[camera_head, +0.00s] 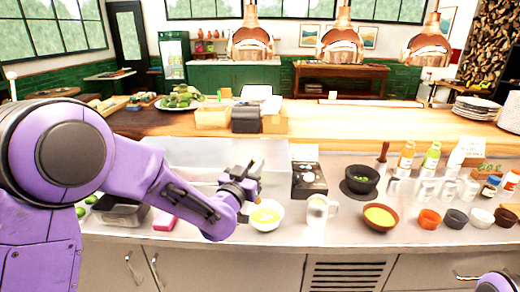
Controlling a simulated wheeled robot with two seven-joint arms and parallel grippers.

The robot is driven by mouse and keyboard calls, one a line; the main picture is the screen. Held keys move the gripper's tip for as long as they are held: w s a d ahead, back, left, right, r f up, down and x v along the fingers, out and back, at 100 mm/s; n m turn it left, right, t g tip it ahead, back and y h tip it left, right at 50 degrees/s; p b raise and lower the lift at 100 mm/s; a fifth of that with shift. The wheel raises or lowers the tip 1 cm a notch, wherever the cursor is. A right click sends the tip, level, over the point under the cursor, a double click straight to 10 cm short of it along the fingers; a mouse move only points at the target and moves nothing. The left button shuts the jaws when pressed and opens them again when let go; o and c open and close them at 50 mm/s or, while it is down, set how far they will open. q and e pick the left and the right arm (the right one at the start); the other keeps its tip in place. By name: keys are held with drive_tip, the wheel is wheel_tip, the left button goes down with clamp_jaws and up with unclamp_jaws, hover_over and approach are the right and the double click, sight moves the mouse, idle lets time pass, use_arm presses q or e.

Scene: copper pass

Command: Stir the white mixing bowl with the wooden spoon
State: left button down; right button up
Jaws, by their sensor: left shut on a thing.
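The white mixing bowl (274,222) stands on the steel counter in the middle, with pale yellow contents. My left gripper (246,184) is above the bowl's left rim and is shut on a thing. Its dark fingers hide most of what it holds, and the wooden spoon is too small and covered to make out clearly. I cannot tell whether the spoon touches the contents. My right gripper is out of view; only a bit of purple arm shows at the bottom right corner.
Right of the bowl stand a metal pitcher (317,210), a brown bowl with yellow contents (380,217) and several small bowls. A black scale (309,180) and a dark bowl (360,180) are behind. A dark tray (120,212) and a pink block (164,221) are to the left.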

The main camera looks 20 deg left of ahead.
use_arm(q)
drive_tip(key=shift+w+d+r+h, duration=0.1)
drive_tip(key=shift+w+r+h, duration=0.2)
drive_tip(key=shift+w, duration=0.25)
drive_tip(key=shift+w+r+h, duration=0.2)
drive_tip(key=shift+w+r, duration=0.1)
drive_tip(key=shift+w, duration=0.25)
drive_tip(key=b, duration=0.6)
hover_over(259, 201)
drive_tip(key=shift+m+t+h, duration=0.3)
drive_tip(key=shift+m+h, duration=0.1)
drive_tip(key=f, duration=0.7)
drive_tip(key=shift+w+f, duration=0.3)
drive_tip(key=shift+f, duration=0.05)
drive_tip(key=shift+w+d+f+b, duration=0.1)
drive_tip(key=shift+w+f+b, duration=0.15)
drive_tip(key=shift+f+b, duration=0.6)
drive_tip(key=shift+w+f+b, duration=0.25)
drive_tip(key=shift+f+b, duration=0.4)
drive_tip(key=shift+f, duration=0.4)
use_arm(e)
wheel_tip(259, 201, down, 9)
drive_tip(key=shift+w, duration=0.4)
